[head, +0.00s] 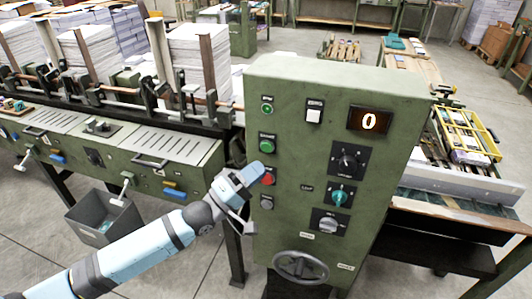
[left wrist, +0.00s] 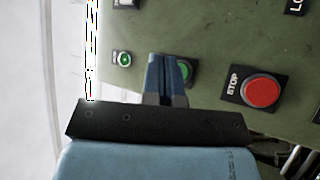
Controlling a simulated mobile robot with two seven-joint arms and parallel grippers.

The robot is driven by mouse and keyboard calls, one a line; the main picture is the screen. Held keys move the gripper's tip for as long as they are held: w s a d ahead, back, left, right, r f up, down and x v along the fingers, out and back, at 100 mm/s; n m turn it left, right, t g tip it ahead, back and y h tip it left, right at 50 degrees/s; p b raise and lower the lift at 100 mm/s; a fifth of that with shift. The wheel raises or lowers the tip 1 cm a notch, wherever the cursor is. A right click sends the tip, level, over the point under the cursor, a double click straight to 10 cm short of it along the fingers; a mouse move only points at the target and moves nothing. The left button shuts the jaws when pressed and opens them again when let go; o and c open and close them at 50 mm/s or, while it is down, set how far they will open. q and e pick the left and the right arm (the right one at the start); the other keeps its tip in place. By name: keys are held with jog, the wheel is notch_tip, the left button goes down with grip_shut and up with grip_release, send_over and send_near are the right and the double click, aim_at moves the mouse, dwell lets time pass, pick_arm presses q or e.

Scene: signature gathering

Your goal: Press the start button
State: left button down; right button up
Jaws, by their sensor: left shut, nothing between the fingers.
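The green start button (head: 267,144) is on the left side of the green control panel in the head view. In the left wrist view this green button (left wrist: 186,70) is partly hidden behind my fingers. The red stop button (head: 268,179) is just below it, and it shows clearly beside a STOP label in the left wrist view (left wrist: 262,92). My left gripper (head: 258,170) is shut and empty, with its tips close to the panel by these buttons. I cannot tell whether the tips touch the green button. My right gripper is not in view.
The control panel (head: 300,95) also carries a display (head: 369,121) reading 0, a white switch (head: 314,114), several knobs and a handwheel (head: 301,266). A small green-lit button (head: 267,109) is above the green one. A machine with paper stacks (head: 198,60) stands at left, a grey bin (head: 98,215) below.

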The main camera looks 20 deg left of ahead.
aim_at(267, 148)
pick_arm(q)
jog(key=w+b, duration=0.1)
jog(key=w, duration=0.3)
jog(key=shift+d, duration=0.1)
dwell(0.3)
dwell(0.7)
dwell(0.8)
jog(key=shift+w+b, duration=0.3)
jog(key=shift+w, duration=0.1)
